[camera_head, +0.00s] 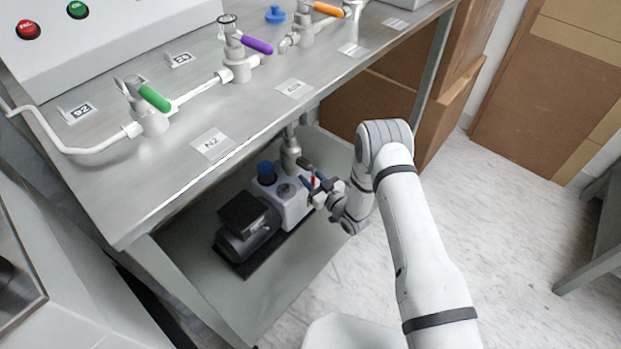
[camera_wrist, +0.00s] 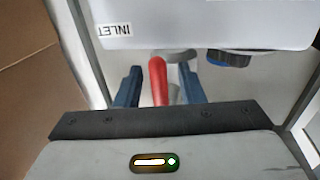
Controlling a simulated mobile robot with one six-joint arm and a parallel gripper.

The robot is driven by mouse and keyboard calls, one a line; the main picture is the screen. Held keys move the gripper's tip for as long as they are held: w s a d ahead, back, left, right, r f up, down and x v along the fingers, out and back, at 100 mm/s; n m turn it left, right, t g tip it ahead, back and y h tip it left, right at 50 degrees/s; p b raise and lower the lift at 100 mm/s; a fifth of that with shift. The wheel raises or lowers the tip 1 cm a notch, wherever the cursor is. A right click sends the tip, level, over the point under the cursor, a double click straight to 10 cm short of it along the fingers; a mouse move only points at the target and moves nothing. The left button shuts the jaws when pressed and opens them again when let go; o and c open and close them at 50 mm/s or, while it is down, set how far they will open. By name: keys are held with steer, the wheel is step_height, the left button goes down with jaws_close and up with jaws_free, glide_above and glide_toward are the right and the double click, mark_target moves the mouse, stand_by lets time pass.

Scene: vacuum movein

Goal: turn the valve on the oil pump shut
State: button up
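The oil pump (camera_head: 298,207) is a white and dark grey unit on the lower shelf, with a blue cap on top. In the wrist view its white body (camera_wrist: 205,22) fills the top, with an upside-down "INLET" label. The red valve handle (camera_wrist: 159,82) stands between my gripper's two blue fingers (camera_wrist: 160,84), with a visible gap on each side. My gripper (camera_head: 317,184) is open and reaches the pump's right side under the table. In the head view only a sliver of red (camera_head: 313,181) shows between the fingers. The valve body is mostly hidden.
The steel tabletop (camera_head: 180,150) overhangs the pump and carries pipework with green (camera_head: 154,98), purple (camera_head: 257,46) and orange (camera_head: 329,9) valve handles. A vertical pipe (camera_head: 290,150) rises from the pump. Brown boxes (camera_head: 370,95) stand behind. The floor at right is clear.

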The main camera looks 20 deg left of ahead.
steer(key=shift+w+a, duration=0.15)
steer(key=shift+a, duration=0.1)
jaws_close()
stand_by(0.5)
